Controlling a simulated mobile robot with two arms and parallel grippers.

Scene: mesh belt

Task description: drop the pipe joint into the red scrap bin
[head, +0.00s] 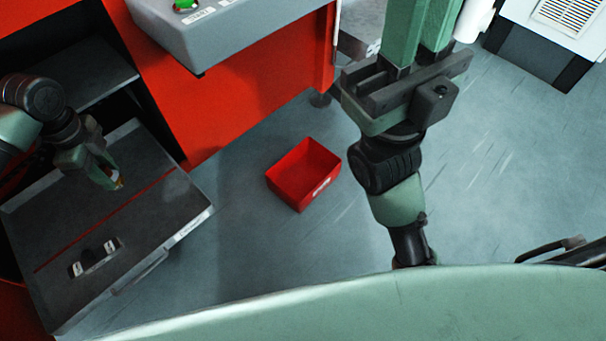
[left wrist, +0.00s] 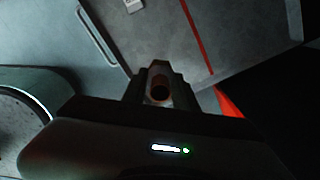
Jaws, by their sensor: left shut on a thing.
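My left gripper (head: 112,180) is over the dark tray table at the left and is shut on the pipe joint. The pipe joint (left wrist: 160,91) shows in the left wrist view as a coppery round opening between the fingers; only a small yellowish bit of it (head: 119,184) shows in the head view. The red scrap bin (head: 318,189) stands open on the floor, right of the table, well away from the left gripper. It looks empty. My right gripper (head: 420,30) points up at the top of the head view, its fingertips out of frame.
A red machine (head: 225,100) with a grey control panel (head: 235,30) stands behind the bin. Grey floor between table and bin is clear.

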